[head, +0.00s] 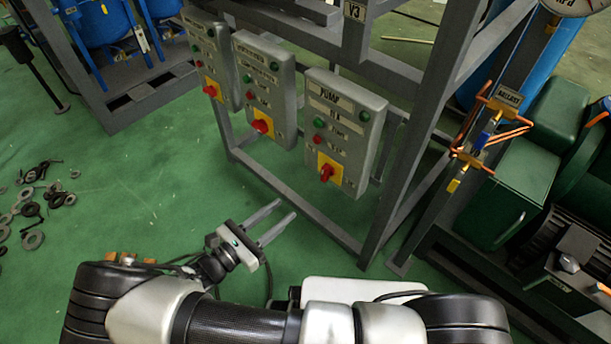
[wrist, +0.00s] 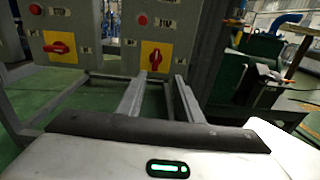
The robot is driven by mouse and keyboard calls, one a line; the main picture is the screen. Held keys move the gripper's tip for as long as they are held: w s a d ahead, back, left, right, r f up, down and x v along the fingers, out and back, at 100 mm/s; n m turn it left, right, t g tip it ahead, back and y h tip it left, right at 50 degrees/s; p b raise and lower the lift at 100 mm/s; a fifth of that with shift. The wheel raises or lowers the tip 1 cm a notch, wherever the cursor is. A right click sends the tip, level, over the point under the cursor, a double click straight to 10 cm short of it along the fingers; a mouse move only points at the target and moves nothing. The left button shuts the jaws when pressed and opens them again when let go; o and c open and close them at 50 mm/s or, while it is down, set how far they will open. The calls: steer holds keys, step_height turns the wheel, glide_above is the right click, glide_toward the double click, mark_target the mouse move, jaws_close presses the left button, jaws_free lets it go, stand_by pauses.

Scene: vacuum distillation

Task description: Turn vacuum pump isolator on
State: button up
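The pump control box (head: 345,120) is the rightmost of three grey boxes on the frame, with a label reading "PUMP" and a second line too small to read. Its red rotary isolator knob (head: 326,173) sits on a yellow plate low on the box. In the wrist view the knob (wrist: 155,59) looks upright, just beyond the fingertips. My gripper (head: 287,209) is open and empty, with its two fingers apart and pointing toward the boxes. In the wrist view the gripper (wrist: 159,78) is roughly in line with this knob and apart from it.
The middle box's red knob (head: 262,126) lies sideways; it also shows in the wrist view (wrist: 58,47). The left box (head: 208,60) has a similar knob. Grey frame posts (head: 430,110) and a green pump unit (head: 515,190) stand to the right. Loose rings (head: 33,240) lie on the floor.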

steer(key=b, duration=0.3)
glide_toward(323, 174)
steer(key=shift+n+t, duration=0.3)
steer(key=x, duration=0.9)
steer(key=shift+f, duration=0.35)
jaws_close()
